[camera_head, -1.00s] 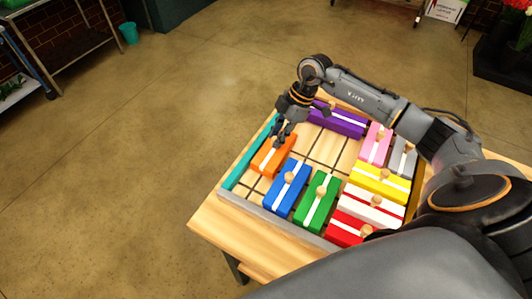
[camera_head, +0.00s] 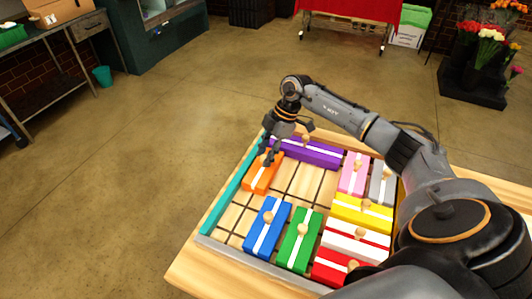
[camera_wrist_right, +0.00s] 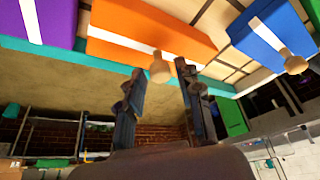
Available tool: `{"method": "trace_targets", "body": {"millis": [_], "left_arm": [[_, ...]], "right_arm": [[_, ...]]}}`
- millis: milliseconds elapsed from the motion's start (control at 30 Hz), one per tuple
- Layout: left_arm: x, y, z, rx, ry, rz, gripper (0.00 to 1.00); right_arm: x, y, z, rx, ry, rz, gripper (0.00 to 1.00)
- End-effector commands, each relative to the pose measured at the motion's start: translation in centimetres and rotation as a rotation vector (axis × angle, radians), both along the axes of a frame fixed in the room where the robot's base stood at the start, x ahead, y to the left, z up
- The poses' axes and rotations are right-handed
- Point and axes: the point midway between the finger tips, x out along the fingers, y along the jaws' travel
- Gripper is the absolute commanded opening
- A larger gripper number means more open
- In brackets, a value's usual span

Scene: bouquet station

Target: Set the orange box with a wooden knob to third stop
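The orange box (camera_head: 263,176) with a white stripe lies along the tray's teal left wall (camera_head: 232,186), its far end close to the purple box (camera_head: 308,152). A narrow gap between the two shows in the wrist view. Its wooden knob (camera_wrist_right: 160,68) is between the fingertips of my right gripper (camera_wrist_right: 162,74), with slim gaps visible at the sides. The right gripper (camera_head: 270,157) is over the orange box in the head view, fingers apart. In that view the fingers mostly hide the knob. I cannot make out stop marks. My left gripper is not in view.
The blue box (camera_head: 267,227) and green box (camera_head: 299,240) stand at the near side. Pink (camera_head: 353,173), grey (camera_head: 382,184), yellow (camera_head: 350,207), white (camera_head: 345,245) and red boxes (camera_head: 333,265) fill the right. The middle grid floor (camera_head: 303,184) is bare.

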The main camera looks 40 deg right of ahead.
Motion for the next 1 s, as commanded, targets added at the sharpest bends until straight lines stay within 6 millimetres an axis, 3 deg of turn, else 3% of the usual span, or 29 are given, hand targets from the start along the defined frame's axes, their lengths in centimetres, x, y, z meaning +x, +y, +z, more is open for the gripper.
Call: {"method": "trace_targets", "body": {"millis": [300, 433, 800, 1000], "left_arm": [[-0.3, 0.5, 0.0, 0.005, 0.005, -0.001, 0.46], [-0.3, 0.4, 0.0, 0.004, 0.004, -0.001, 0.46], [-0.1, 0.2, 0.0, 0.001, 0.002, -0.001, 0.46], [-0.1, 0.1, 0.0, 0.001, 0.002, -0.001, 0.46]], "right_arm": [[0.0, -0.1, 0.1, -0.001, -0.001, -0.002, 0.45], [0.0, -0.5, 1.1, -0.002, -0.004, -0.002, 0.45], [-0.7, -3.3, 7.9, -0.002, -0.004, -0.003, 0.45], [-1.0, -4.2, 10.4, 0.0, -0.002, -0.001, 0.45]]}}
